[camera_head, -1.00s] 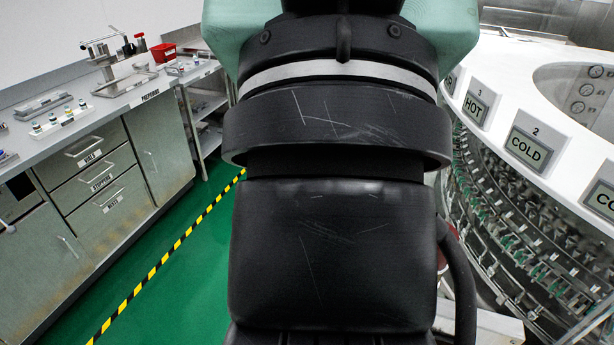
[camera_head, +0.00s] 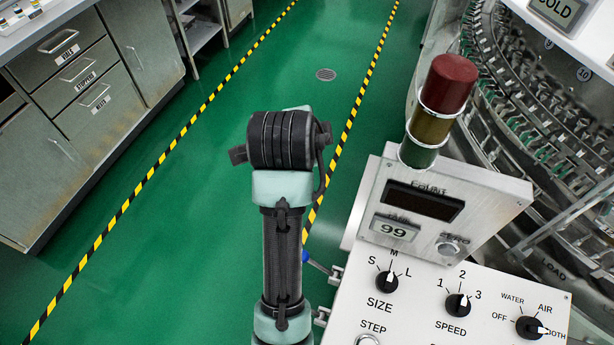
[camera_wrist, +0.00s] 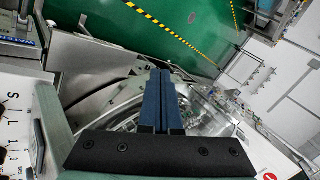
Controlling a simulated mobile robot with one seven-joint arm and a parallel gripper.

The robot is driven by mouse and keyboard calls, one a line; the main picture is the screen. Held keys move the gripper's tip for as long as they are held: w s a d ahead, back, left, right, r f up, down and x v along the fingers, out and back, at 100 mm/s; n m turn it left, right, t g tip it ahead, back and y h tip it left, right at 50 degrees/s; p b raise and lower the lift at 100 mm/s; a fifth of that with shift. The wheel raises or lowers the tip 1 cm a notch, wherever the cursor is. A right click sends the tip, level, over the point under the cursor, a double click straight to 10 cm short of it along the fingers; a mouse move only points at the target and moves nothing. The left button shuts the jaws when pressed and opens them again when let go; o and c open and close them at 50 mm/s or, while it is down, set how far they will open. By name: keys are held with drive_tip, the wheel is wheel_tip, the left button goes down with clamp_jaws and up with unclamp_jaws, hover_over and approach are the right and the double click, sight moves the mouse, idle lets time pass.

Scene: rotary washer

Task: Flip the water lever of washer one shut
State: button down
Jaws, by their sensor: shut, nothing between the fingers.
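A small lever with a blue tip (camera_head: 307,257) sticks out from metal fittings at the left side of the white control panel (camera_head: 440,318). My arm stands just left of it in the head view and may hide part of it. No label shows whether this is washer one's water lever. In the wrist view my gripper (camera_wrist: 162,78) has its two blue fingers together with nothing between them. They point toward the top, in front of a round metal part (camera_wrist: 125,118). I see no lever between or touching the fingers.
The rotary machine (camera_head: 505,130) stands at the right. Cabinets (camera_head: 95,75) line the left; green floor (camera_head: 235,150) lies open between.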

drive_tip(key=s+f+m+g+b, duration=0.1)
drive_tip(key=s+f+m+g, duration=0.2)
drive_tip(key=f, duration=0.6)
drive_tip(key=s+f+m+g+h, duration=0.1)
drive_tip(key=s+f+m+g, duration=0.2)
drive_tip(key=s+f+g, duration=0.2)
drive_tip(key=s+f, duration=0.3)
drive_tip(key=shift+s+a+f+m+b, duration=0.15)
drive_tip(key=shift+s+f+m+b, duration=0.15)
drive_tip(key=shift+f+m+b, duration=0.1)
drive_tip(key=shift+w+a+b+x, duration=0.2)
drive_tip(key=shift+a+b+x, duration=0.2)
drive_tip(key=shift+x, duration=1.75)
drive_tip(key=shift+w+a+b+x, duration=0.15)
drive_tip(key=shift+a+b+x, duration=0.2)
drive_tip(key=shift+x, duration=1.75)
drive_tip(key=shift+w+a+b+x, duration=0.25)
drive_tip(key=shift+a+x, duration=0.2)
drive_tip(key=shift+x, duration=1.7)
drive_tip(key=shift+s+a+f, duration=0.1)
drive_tip(key=shift+f, duration=0.2)
